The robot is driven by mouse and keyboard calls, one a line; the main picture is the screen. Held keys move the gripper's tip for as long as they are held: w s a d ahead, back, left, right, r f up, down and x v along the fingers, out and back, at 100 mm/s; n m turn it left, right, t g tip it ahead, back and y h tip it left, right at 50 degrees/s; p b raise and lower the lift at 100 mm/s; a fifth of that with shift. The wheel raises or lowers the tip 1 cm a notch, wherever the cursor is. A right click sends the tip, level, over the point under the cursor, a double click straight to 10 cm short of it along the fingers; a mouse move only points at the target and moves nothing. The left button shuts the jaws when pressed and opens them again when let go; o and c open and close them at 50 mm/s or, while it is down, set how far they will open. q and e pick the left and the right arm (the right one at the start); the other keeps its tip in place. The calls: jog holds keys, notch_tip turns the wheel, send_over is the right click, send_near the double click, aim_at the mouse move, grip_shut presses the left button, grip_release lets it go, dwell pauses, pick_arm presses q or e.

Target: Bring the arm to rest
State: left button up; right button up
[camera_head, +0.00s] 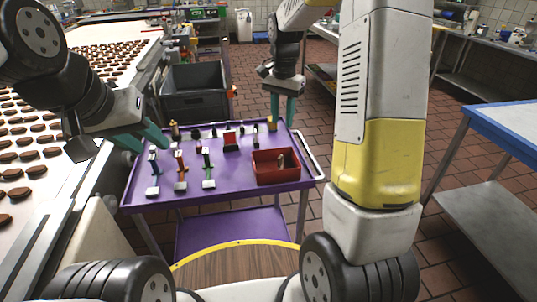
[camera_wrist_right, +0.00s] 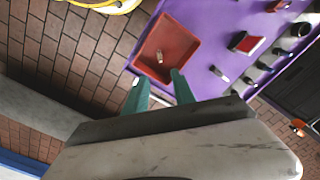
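My left gripper (camera_head: 154,148) reaches in from the left, over the left side of the purple cart (camera_head: 235,204). Its two teal fingers appear apart, with nothing seen between them. My right gripper (camera_head: 283,118) points down near the far right corner of the cart. Its teal fingers are apart and empty. In the right wrist view, the fingers of the right gripper (camera_wrist_right: 160,84) are also apart, and the red tray (camera_wrist_right: 191,38) on the cart shows beyond them. A small light object (camera_wrist_right: 159,55) lies in the tray.
Several small tools stand on the cart top, among them an orange-handled one (camera_head: 181,166). A dark grey crate (camera_head: 194,104) stands behind the cart. A conveyor with brown cookies (camera_head: 36,171) runs along the left. A blue-edged table (camera_head: 508,128) is at right, with brick floor between.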

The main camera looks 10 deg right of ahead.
jog(key=shift+r, duration=0.3)
jog(key=shift+r, duration=0.1)
jog(key=s+a+r+n+t+y, duration=0.1)
jog(key=s+r+n+t, duration=0.2)
jog(key=s, duration=0.9)
jog(key=s+a+r+n+t+y, duration=0.1)
jog(key=s+r+n+t, duration=0.2)
jog(key=s, duration=0.9)
notch_tip(320, 180, up, 4)
jog(key=n, duration=0.2)
jog(key=shift+n, duration=0.4)
